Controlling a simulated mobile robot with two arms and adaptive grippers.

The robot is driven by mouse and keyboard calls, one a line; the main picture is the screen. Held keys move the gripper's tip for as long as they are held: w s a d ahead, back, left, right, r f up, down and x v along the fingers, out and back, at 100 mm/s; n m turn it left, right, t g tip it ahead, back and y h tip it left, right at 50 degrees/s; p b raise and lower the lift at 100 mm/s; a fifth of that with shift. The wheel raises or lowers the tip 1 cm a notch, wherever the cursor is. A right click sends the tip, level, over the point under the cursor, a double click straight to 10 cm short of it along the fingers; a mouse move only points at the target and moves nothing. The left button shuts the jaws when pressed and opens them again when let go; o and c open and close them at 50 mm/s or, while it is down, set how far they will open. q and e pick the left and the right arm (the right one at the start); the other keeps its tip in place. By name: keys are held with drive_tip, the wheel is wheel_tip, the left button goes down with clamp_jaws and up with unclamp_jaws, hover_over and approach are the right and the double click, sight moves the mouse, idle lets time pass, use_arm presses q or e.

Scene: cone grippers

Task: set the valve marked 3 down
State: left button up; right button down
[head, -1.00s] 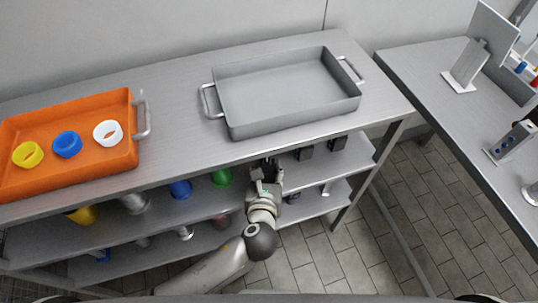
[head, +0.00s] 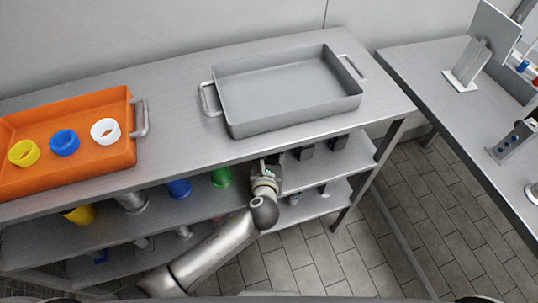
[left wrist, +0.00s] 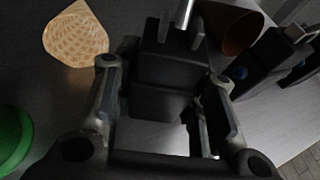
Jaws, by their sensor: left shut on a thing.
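A dark, boxy valve (left wrist: 172,68) with a metal stem on top is between the fingers of my left gripper (left wrist: 165,80) in the left wrist view. The fingers are shut on its sides, and I cannot read a number on it. In the head view my left gripper (head: 268,166) reaches under the tabletop to the upper shelf, where the tabletop hides most of it and the valve. I cannot tell whether the valve touches the shelf. My right gripper is not in view.
Close by are a green piece (left wrist: 12,140), a tan patterned piece (left wrist: 75,36), a brown cup-like piece (left wrist: 232,28) and another dark valve (left wrist: 262,66). On the tabletop stand an empty grey tray (head: 290,92) and an orange tray (head: 95,165) with three rings.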

use_arm(q)
drive_tip(key=o, duration=0.9)
drive_tip(key=shift+f, duration=0.1)
drive_tip(key=shift+o, duration=0.9)
drive_tip(key=p+v, duration=0.1)
drive_tip(key=v, duration=1.1)
drive_tip(key=shift+p, duration=0.3)
drive_tip(key=shift+a, duration=0.1)
